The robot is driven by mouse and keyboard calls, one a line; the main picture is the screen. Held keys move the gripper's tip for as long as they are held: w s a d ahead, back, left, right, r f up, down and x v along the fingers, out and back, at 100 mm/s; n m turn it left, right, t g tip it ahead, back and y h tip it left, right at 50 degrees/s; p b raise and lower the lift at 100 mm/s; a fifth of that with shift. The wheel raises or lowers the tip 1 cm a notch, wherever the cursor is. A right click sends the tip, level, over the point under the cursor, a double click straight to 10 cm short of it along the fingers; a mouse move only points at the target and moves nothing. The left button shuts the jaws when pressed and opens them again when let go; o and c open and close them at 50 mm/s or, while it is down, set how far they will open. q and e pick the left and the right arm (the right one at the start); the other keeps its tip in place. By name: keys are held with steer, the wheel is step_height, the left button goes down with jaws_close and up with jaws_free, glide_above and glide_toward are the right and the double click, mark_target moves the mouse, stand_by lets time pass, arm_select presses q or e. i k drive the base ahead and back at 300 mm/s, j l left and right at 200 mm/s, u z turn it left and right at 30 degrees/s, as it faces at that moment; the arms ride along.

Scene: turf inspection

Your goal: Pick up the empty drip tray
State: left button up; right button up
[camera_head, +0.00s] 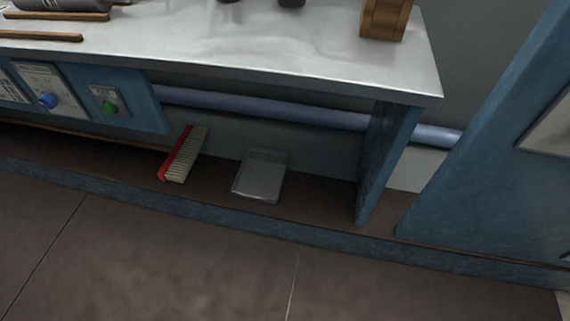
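A shallow grey metal tray (260,177), which looks like the drip tray, lies on the low brown shelf under the workbench. It looks empty, though its inside is dim. A red brush with pale bristles (184,154) lies to its left, apart from it. Neither of my grippers is in view.
The metal bench top (300,45) overhangs the shelf. A blue upright panel (385,160) stands right of the tray, and a blue-grey pipe (270,107) runs behind. A blue raised edge (225,217) borders the shelf front. The tiled floor (200,270) before it is clear.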

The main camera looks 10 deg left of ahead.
mark_target(255, 180)
steer(key=u, duration=0.4)
steer(key=i+j+z, duration=0.25)
steer(key=j, duration=0.45)
steer(key=j+z, duration=0.2)
steer(key=j, duration=0.45)
steer(key=j+z, duration=0.25)
steer(key=j, duration=0.45)
steer(key=i, duration=0.05)
